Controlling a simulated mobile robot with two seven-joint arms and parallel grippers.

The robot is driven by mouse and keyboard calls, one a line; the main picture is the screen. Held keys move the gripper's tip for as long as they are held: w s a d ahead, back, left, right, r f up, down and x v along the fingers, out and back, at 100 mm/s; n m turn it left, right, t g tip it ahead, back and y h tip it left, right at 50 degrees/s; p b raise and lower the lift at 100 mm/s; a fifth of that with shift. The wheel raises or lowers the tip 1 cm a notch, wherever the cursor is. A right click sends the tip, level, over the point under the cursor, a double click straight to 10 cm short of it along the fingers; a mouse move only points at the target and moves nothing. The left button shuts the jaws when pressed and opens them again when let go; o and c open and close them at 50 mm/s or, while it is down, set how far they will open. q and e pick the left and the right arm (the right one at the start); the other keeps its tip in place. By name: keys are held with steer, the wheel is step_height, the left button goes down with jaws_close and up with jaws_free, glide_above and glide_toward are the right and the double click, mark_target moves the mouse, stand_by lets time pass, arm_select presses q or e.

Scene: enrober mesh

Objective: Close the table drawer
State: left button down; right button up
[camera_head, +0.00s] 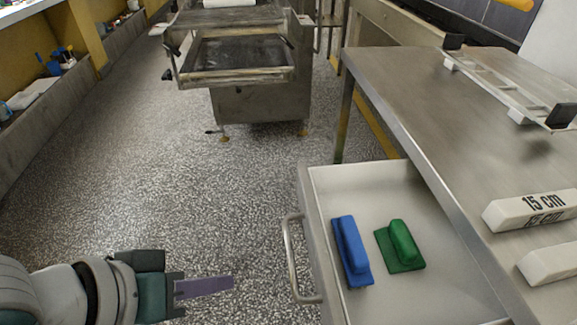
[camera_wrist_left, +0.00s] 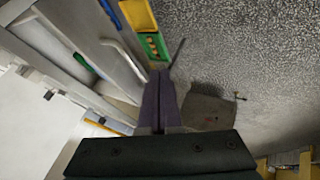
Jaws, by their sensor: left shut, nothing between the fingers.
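The table drawer (camera_head: 312,225) is pulled out from under the steel table (camera_head: 420,90) at the right of the head view. Its curved metal handle (camera_head: 289,255) is on the drawer's left-facing front. A blue block with a grip (camera_head: 351,252) and a green one (camera_head: 401,246) lie inside. My left gripper (camera_head: 232,284), with purple fingers, is shut and empty. It is left of the handle, with a gap between them in the head view. The fingers also show in the left wrist view (camera_wrist_left: 160,75), near the handle (camera_wrist_left: 125,55) in the picture. My right gripper is not in view.
White blocks (camera_head: 535,209), one marked 15 cm, and a metal rack (camera_head: 500,85) are on the tabletop. A steel machine (camera_head: 250,80) stands at the back. Speckled floor (camera_head: 150,170) is clear left of the drawer. A low grey ledge (camera_head: 60,110) runs along the left.

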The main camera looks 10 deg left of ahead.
arm_select(q)
steer(key=w+d+f+b, duration=0.1)
steer(key=w+d+f, duration=0.3)
steer(key=d, duration=0.2)
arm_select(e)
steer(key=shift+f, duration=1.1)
arm_select(q)
steer(key=shift+d, duration=0.15)
